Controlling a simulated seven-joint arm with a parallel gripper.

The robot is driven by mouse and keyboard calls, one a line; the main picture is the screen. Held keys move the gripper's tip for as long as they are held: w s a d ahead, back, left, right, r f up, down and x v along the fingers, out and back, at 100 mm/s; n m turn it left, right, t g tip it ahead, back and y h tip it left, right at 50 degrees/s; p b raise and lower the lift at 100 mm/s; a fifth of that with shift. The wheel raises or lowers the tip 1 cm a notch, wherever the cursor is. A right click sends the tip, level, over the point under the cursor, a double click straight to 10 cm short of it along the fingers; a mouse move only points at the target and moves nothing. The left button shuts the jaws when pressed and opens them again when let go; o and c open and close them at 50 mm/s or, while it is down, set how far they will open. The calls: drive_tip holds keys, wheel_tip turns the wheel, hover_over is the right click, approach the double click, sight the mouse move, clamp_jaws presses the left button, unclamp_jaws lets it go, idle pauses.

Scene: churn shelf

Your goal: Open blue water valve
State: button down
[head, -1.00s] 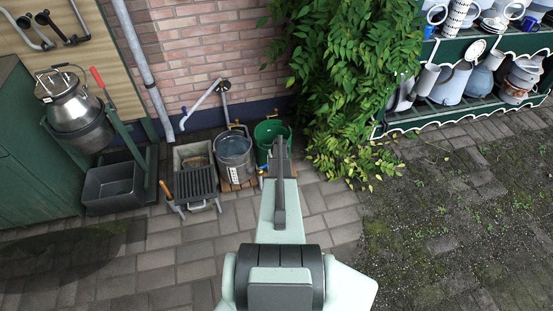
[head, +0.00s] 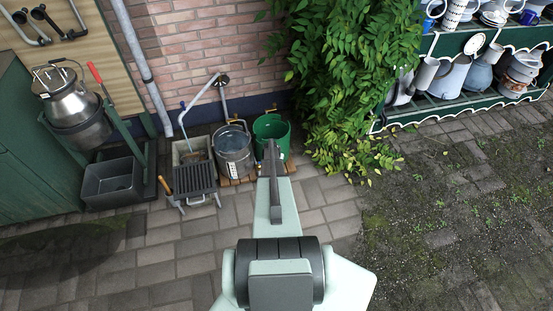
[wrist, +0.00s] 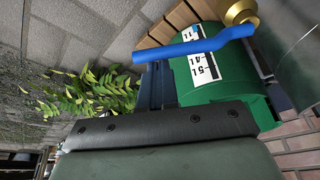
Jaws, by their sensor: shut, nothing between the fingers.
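The blue valve lever (wrist: 195,44) shows in the wrist view, running from a round brass fitting (wrist: 238,12) across a green bucket with a white scale label. My gripper (wrist: 158,68) is shut and empty, its dark fingertips right at the lever's free end; I cannot tell whether they touch. In the head view my gripper (head: 271,148) is in front of the green bucket (head: 272,130) and hides the lever. A grey pipe spout (head: 200,92) on the wall ends above a stone basin (head: 190,152). A pale stream, apparently water, falls from it into the basin.
A metal bucket (head: 233,150) stands between the basin and the green bucket. A grate (head: 194,180) is in front of the basin. A milk churn (head: 75,100) hangs in a stand at left. Leaves and a green shelf (head: 455,105) are at right. The paving in front is clear.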

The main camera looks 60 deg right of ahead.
drive_tip(key=w+a+m+g+y, duration=0.1)
drive_tip(key=w+a+m+g, duration=0.1)
drive_tip(key=a+m, duration=0.7)
drive_tip(key=shift+a+m+g, duration=0.25)
drive_tip(key=shift+m+g, duration=0.25)
drive_tip(key=shift+g, duration=0.1)
drive_tip(key=shift+w+a, duration=0.1)
idle(0.3)
drive_tip(key=v, duration=1)
drive_tip(key=shift+d, duration=0.25)
idle(0.3)
